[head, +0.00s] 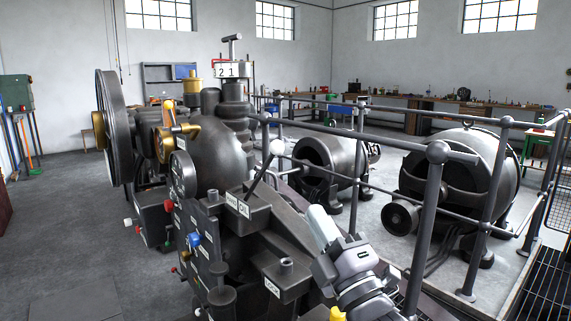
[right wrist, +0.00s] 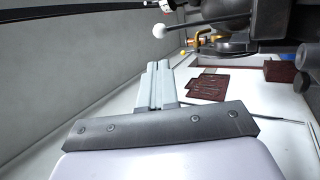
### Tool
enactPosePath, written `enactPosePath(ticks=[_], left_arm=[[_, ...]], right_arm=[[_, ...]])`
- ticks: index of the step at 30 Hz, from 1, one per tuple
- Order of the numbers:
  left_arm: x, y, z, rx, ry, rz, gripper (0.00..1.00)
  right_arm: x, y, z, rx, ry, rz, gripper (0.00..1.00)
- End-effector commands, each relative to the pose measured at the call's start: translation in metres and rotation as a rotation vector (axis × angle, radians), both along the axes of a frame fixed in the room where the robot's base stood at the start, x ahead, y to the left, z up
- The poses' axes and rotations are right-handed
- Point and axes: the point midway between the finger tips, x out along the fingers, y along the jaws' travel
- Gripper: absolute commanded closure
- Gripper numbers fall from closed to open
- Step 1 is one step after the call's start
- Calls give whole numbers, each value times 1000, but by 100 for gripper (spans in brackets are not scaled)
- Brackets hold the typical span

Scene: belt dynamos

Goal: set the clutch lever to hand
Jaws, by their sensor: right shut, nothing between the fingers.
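The clutch lever (head: 262,172) is a dark rod with a white ball knob (head: 277,147), standing on the dark machine and leaning to the right in the head view. Two small white labels (head: 238,206) sit at its foot; their words are too small to read surely. The white ball knob also shows in the right wrist view (right wrist: 159,31), beyond the fingertips and apart from them. My right gripper (head: 318,218) is shut and empty, below and right of the knob in the head view; its pale fingers (right wrist: 157,82) lie together. My left gripper is not in view.
A railing (head: 437,150) runs along the right, close beside my right arm. The machine's dark casing (head: 215,150) and big flywheel (head: 115,130) stand left of the lever. Two round dark dynamos (head: 460,175) stand behind the railing. Open floor (head: 60,220) lies at left.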

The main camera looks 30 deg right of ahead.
Motion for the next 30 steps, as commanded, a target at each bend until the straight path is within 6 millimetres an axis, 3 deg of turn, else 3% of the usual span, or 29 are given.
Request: enactPosePath(ticks=[5,24,30], left_arm=[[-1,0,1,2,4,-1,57],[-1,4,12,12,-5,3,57],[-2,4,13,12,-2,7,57]], right_arm=[[11,-1,7,1,-1,0,100],[98,-14,55,1,0,0,100],[116,-16,63,1,0,0,100]])
